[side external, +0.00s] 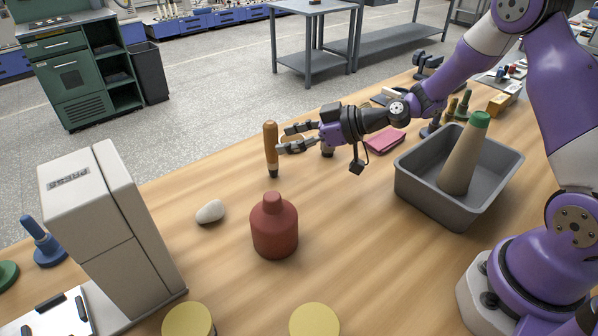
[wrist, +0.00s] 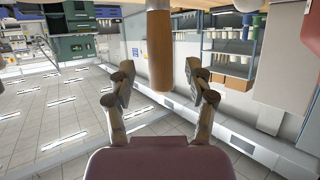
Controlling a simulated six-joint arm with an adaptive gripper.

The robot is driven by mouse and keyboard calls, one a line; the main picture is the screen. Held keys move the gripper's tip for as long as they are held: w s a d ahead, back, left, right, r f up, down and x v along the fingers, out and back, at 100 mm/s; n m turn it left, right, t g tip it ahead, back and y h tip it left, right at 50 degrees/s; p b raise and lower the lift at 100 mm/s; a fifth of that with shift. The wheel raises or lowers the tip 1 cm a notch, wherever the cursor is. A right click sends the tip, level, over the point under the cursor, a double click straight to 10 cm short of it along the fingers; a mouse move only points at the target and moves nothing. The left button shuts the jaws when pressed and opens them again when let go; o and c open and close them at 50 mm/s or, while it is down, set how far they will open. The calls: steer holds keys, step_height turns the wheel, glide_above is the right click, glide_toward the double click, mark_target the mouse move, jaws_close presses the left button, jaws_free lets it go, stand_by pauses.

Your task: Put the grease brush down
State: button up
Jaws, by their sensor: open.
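The grease brush (side external: 271,145) has a light wooden handle and a dark lower end. It is upright, with its dark end down at the wooden table top. My gripper (side external: 286,138) is open, with its fingers level and pointing left at the handle. In the wrist view the brush handle (wrist: 160,55) lies in line with the gap between the two spread fingers (wrist: 162,85). Neither finger visibly grips it. I cannot tell whether the nearer finger touches the handle.
A red bottle (side external: 274,228) and a pale stone (side external: 210,211) stand nearby. A grey tray (side external: 428,198) at right holds a tall cone (side external: 463,160) with a green top. A press (side external: 105,225) stands at left.

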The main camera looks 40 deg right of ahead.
steer(key=s+d+r+m+g+h, duration=0.2)
steer(key=s+r+m+h, duration=0.1)
steer(key=s, duration=0.8)
steer(key=s+d+r+m+g+h, duration=0.3)
steer(key=s+r, duration=0.4)
steer(key=s, duration=0.4)
steer(key=shift+s+d+m+h, duration=0.2)
steer(key=shift+m+h, duration=0.6)
steer(key=shift+h, duration=0.3)
